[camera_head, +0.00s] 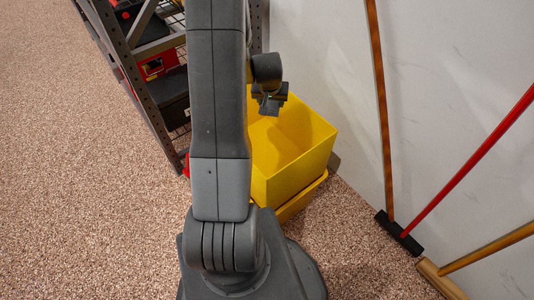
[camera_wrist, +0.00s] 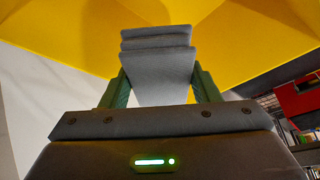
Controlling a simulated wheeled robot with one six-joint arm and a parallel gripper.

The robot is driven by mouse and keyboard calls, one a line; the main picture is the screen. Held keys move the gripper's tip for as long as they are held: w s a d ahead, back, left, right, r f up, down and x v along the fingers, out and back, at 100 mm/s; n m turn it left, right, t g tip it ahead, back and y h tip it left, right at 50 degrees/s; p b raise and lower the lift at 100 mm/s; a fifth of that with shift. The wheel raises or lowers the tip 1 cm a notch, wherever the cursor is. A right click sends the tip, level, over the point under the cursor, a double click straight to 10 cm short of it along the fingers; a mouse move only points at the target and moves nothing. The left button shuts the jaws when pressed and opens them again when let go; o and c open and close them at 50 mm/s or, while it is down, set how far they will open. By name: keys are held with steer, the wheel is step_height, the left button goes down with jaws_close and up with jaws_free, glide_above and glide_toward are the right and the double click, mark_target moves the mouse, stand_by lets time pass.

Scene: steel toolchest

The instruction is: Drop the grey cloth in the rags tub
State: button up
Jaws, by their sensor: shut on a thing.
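The grey cloth (camera_wrist: 157,72) is folded in layers and sits between the two green fingers of my gripper (camera_wrist: 160,88) in the wrist view. My gripper is shut on it. In the head view my gripper (camera_head: 270,104) is over the open top of the yellow tub (camera_head: 298,173), near its back part. The cloth is hard to make out there. The tub's yellow walls (camera_wrist: 225,35) fill the top of the wrist view beyond the cloth. My arm hides the tub's left side, and no label shows on it.
A dark metal shelf (camera_head: 140,85) with red and black cases stands to the left of the tub. A white wall (camera_head: 450,80) is on the right, with a broom (camera_head: 400,232) and other long handles leaning on it. The speckled floor (camera_head: 80,180) at left is clear.

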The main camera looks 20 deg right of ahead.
step_height(320, 180, down, 6)
steer(key=b, duration=0.4)
steer(key=shift+b, duration=0.3)
steer(key=o, duration=1.1)
steer(key=shift+c, duration=0.2)
steer(key=shift+r, duration=0.15)
steer(key=p+v, duration=0.3)
steer(key=v, duration=1)
steer(key=shift+r, duration=0.35)
